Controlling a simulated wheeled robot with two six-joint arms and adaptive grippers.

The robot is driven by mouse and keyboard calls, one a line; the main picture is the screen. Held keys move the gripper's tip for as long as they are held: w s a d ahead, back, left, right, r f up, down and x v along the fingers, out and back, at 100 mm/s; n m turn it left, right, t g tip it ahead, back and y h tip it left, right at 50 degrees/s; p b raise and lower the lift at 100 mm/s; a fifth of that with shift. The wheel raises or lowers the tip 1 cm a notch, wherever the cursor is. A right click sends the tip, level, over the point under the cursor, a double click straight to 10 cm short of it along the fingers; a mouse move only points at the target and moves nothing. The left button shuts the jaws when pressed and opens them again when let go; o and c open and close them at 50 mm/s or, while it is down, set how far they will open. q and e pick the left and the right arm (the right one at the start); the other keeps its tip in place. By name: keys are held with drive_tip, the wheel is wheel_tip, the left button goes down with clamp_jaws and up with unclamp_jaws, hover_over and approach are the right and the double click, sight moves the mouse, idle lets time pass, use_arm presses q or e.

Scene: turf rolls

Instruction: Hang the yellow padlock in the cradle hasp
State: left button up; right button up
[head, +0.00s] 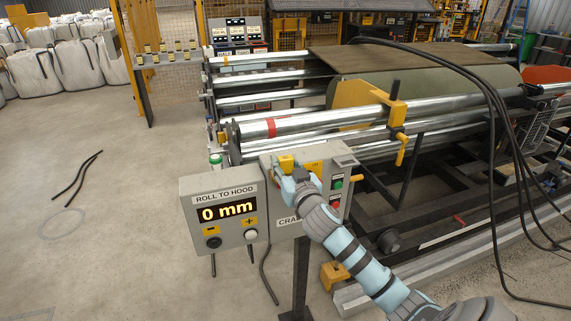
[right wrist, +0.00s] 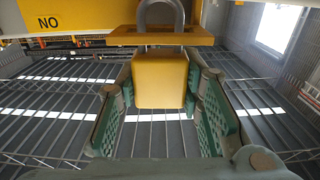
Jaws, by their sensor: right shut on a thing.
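The yellow padlock (right wrist: 161,80) is between the green-padded fingers of my right gripper (right wrist: 160,95), which is shut on its body. Its grey shackle (right wrist: 160,12) points up. A flat yellow plate, seemingly the cradle hasp (right wrist: 122,38), crosses at the shackle, just above the padlock body. The shackle's loop shows above the plate; I cannot tell if it passes through a hole. In the head view my right gripper (head: 291,176) is at the top of the grey cradle control box (head: 283,230), with yellow showing at its fingers. My left gripper is not in view.
A grey box with a "0 mm" display (head: 226,211) adjoins the cradle box at left. Metal rollers (head: 300,121) with a yellow clamp (head: 397,115) lie behind. Black hoses (head: 490,95) hang at right. A yellow "NO" sign (right wrist: 65,17) is beside the hasp. Floor at left is mostly clear.

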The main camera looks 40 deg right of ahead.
drive_tip(key=shift+f+b, duration=0.35)
drive_tip(key=shift+f, duration=0.15)
drive_tip(key=o, duration=1.3)
drive_tip(key=v, duration=1.2)
